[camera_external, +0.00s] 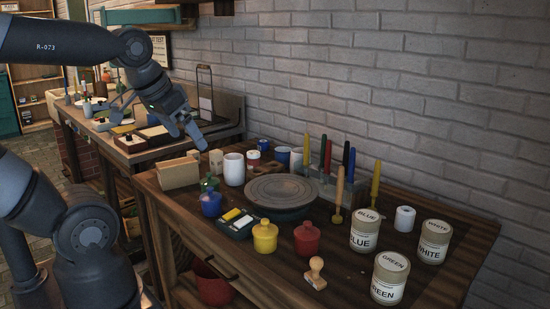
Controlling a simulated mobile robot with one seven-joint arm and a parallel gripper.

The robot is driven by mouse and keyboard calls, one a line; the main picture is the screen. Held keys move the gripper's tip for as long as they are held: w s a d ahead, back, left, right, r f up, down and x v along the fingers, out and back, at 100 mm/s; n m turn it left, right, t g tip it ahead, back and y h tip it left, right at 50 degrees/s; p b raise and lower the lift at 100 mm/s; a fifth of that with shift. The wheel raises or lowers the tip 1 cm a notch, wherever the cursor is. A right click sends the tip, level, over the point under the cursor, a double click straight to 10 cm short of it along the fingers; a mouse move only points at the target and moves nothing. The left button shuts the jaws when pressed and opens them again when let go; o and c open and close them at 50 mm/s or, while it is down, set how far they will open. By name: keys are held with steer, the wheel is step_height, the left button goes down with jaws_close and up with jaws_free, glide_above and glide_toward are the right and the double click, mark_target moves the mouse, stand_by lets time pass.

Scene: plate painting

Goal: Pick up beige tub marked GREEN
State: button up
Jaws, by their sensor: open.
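The beige tub marked GREEN (389,279) stands upright at the front right of the wooden table. It has a white label and a lid that also reads GREEN. Beige tubs marked BLUE (364,232) and WHITE (433,243) stand close behind it, one to its left and one to its right. My gripper (192,136) is open and empty, up in the air over the table's far left part. It is well to the left of the GREEN tub and apart from it.
A wooden stamp (315,273) lies left of the GREEN tub. Red (307,239), yellow (265,237) and blue (211,203) lidded pots stand near the front edge. A grey turntable (282,190) sits mid-table. Upright brushes (338,190) stand behind, near the brick wall. A white roll (404,218) stands between the tubs.

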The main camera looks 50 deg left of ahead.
steer(key=w+d+f+m+y, duration=0.1)
steer(key=w+d+f+m, duration=0.15)
steer(key=w+d, duration=0.55)
steer(key=m+g+h, duration=0.3)
steer(key=m+h, duration=0.1)
steer(key=m, duration=0.3)
glide_above(384, 261)
steer(key=s+a, duration=0.2)
step_height(384, 261, down, 16)
steer(key=x, duration=0.4)
steer(key=shift+w+d+f, duration=0.1)
steer(key=shift+w+d, duration=0.15)
steer(key=shift+w, duration=0.05)
steer(key=shift+d+x, duration=0.15)
steer(key=shift+x, duration=1.45)
steer(key=shift+d+x, duration=0.1)
steer(key=shift+x, duration=1.55)
